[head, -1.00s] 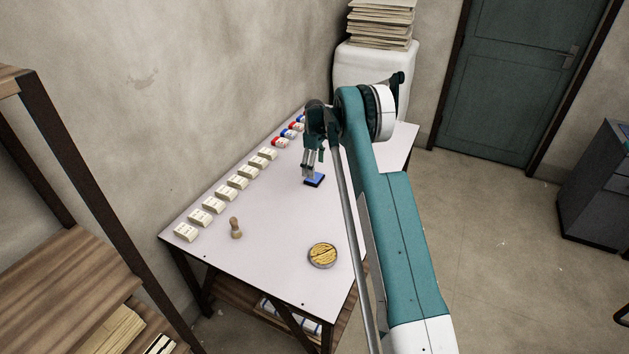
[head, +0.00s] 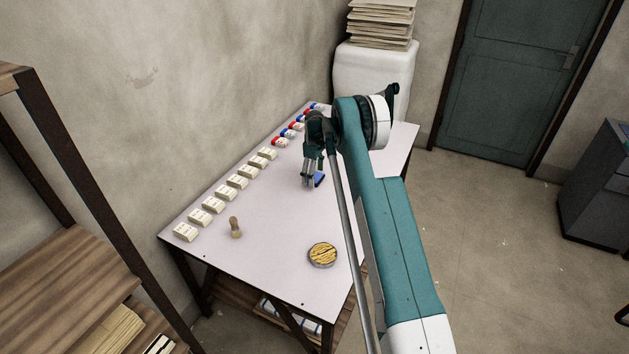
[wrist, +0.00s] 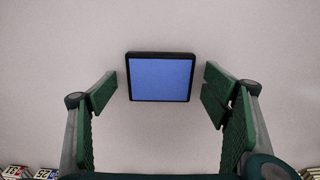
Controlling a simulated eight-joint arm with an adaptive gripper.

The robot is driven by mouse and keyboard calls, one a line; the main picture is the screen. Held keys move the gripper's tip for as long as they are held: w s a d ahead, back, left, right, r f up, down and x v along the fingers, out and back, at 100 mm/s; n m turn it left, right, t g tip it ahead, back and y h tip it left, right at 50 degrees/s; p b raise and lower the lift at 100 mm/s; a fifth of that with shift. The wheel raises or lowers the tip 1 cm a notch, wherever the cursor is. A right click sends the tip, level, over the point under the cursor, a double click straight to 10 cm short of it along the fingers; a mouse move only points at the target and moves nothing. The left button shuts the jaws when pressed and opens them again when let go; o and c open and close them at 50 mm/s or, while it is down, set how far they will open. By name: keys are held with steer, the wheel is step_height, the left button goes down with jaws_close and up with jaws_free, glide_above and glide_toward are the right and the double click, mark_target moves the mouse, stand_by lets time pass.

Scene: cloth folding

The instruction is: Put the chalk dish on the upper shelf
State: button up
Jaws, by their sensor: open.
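The round dish with yellow sticks (head: 323,255), which looks like the chalk dish, lies on the white table near its front right edge. My gripper (head: 309,184) is open and empty, low over the table, farther back than the dish. It is beside a blue square pad with a dark rim (head: 320,179), which its fingers partly hide in the head view. In the wrist view the pad (wrist: 160,78) lies ahead, between the open fingers (wrist: 160,95) and apart from both. A wooden shelf unit stands at the left; its top board (head: 10,78) is cut by the picture edge.
A row of cream blocks (head: 222,193) and red and blue items (head: 290,133) lines the table's wall side. A small wooden peg-like object (head: 235,228) stands near the dish. A lower shelf board (head: 60,275) is at left. The table (head: 280,220) is clear between peg and dish.

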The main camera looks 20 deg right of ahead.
steer(key=shift+f, duration=0.1)
steer(key=shift+c, duration=0.2)
steer(key=c, duration=1.1)
steer(key=shift+c, duration=0.2)
step_height(320, 180, up, 10)
steer(key=shift+p, duration=0.4)
